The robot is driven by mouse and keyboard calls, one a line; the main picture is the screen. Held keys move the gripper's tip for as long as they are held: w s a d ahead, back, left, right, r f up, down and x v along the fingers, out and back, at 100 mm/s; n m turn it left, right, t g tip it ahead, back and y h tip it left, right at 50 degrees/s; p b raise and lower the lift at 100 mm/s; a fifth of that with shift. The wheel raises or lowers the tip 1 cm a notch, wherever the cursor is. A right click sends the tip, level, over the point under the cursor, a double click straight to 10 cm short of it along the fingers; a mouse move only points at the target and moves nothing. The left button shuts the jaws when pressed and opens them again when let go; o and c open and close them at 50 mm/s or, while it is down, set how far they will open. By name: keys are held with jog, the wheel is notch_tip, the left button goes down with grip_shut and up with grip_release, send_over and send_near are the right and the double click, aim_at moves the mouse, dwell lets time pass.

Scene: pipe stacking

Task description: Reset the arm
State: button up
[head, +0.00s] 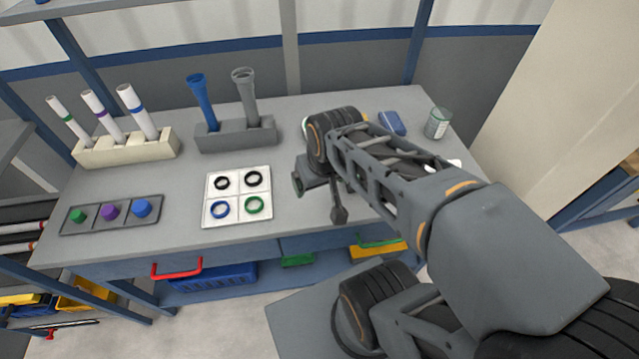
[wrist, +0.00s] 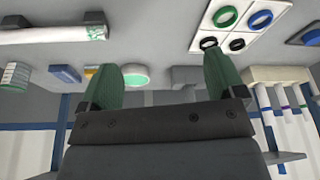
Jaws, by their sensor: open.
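My arm reaches over the right part of the grey workbench (head: 320,110) in the head view. My gripper (head: 318,196) is at its end, above the bench and to the right of the white card with rings (head: 237,196). In the wrist view my gripper (wrist: 162,80) shows two green fingers spread wide apart, with nothing between them. The card with rings also shows in the wrist view (wrist: 225,35), near the right finger.
A cream rack (head: 125,149) holds three white tubes. A grey holder (head: 235,136) carries a blue and a grey pipe. A tray (head: 112,213) has three coloured caps. A blue box (head: 391,123) and a jar (head: 437,123) stand beyond my arm.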

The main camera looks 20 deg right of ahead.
jog(key=shift+s+a+f, duration=0.25)
jog(key=shift+s+a, duration=0.05)
jog(key=shift+s, duration=0.25)
jog(key=shift+r+p, duration=0.95)
jog(key=shift+r, duration=0.25)
